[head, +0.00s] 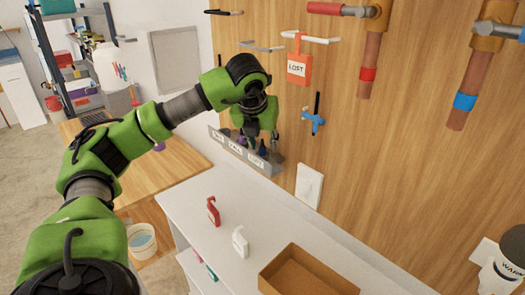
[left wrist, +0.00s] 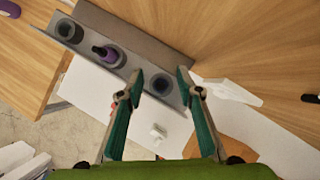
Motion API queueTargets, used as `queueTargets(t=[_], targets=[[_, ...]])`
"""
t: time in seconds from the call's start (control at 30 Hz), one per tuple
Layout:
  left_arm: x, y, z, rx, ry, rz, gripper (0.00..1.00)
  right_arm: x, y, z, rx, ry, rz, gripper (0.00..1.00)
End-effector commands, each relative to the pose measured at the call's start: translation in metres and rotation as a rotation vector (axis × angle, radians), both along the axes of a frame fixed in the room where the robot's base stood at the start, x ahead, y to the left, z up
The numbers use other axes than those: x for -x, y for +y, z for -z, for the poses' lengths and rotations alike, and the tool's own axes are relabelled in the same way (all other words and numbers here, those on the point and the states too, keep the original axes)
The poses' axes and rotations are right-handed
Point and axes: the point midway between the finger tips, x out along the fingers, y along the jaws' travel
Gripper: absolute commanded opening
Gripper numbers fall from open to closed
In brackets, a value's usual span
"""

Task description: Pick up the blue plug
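A grey wall rack (head: 246,154) with small white labels is under my left gripper (head: 266,128). A dark blue, plug-like piece (head: 262,148) shows in it, partly hidden by the fingers; I cannot tell for sure that it is the blue plug. In the left wrist view, the rack (left wrist: 98,53) has round sockets, one holding a purple plug (left wrist: 105,53). My left gripper (left wrist: 158,84) is open, its fingertips apart on either side of the socket (left wrist: 158,83) at the rack's end. No plug is clearly visible between them. My right gripper is not in view.
A blue cross-shaped piece (head: 312,122) and an orange tag (head: 299,67) hang on the wooden wall. Red (head: 213,211) and white (head: 240,242) pieces and a brown open box (head: 305,275) are on the white counter below. Pipes are at upper right.

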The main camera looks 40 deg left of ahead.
Motion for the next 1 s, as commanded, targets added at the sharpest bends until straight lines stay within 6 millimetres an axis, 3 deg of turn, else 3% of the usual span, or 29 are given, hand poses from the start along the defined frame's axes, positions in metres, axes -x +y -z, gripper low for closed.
queueTargets(t=[0.07,0.2,0.67,0.9,1.0], targets=[[0.000,0.000,0.000,0.000,0.000,0.000,0.33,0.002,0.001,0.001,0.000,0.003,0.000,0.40],[0.000,0.000,0.000,0.000,0.000,0.000,0.01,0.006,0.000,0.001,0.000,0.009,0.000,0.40],[-0.001,-0.001,-0.004,0.002,-0.003,0.001,0.01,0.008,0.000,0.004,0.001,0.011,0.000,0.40],[-0.001,-0.001,-0.030,0.003,-0.006,0.000,0.01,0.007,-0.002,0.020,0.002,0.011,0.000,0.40],[0.012,-0.003,-0.046,0.000,-0.006,0.001,0.01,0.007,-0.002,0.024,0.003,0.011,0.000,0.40]])
